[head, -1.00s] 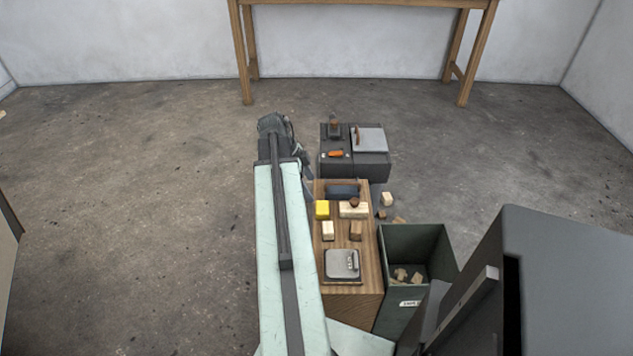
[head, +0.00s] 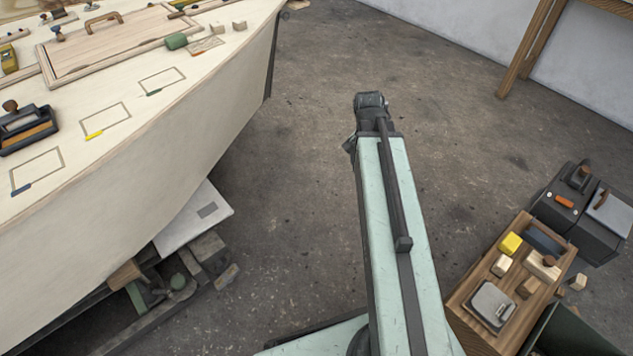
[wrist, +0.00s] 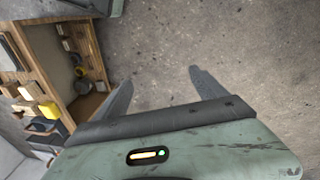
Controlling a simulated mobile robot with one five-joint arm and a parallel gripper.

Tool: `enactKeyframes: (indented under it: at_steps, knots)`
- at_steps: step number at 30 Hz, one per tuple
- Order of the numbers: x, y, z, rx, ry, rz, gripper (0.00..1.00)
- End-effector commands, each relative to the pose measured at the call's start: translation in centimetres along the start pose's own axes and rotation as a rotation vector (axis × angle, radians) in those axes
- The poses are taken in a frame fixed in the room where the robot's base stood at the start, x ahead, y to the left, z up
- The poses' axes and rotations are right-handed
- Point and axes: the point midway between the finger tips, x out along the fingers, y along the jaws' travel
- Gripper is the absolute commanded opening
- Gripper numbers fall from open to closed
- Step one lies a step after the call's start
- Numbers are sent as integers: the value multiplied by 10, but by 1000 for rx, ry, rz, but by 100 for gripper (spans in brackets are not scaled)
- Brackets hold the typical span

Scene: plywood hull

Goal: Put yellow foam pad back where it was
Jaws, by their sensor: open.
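The yellow foam pad (head: 510,243) sits on the wooden cart top (head: 474,284) at the lower right of the head view, among pale blocks. It also shows at the left edge of the wrist view (wrist: 49,110). On the pale hull deck (head: 160,50), a drawn rectangle with a yellow tab (head: 105,120) is empty, between one with a green tab (head: 162,81) and one with a blue tab (head: 37,172). My gripper (wrist: 165,90) is open and empty over bare floor; its fingers are apart. In the head view its fingertips are hidden behind my arm.
A dark box (head: 590,232) with an orange item stands beyond the cart. A dark bin (head: 575,330) is beside the cart. A green block (head: 176,41), pale blocks and a dark sander-like tool (head: 27,128) lie on the deck.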

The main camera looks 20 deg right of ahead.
Motion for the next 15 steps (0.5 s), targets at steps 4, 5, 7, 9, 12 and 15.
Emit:
enactKeyframes:
  at_steps: [4, 5, 7, 9, 12, 15]
  knots:
    - [-15, -90, 92, -532, -2, -78, 81]
    - [-17, -102, 107, -618, -1, -90, 81]
    - [-22, -123, 138, -784, 1, -114, 81]
    - [-24, -137, 159, -897, 2, -132, 81]
    - [-25, -138, 161, -969, 5, -143, 81]
    - [-25, -139, 162, -982, 5, -145, 81]
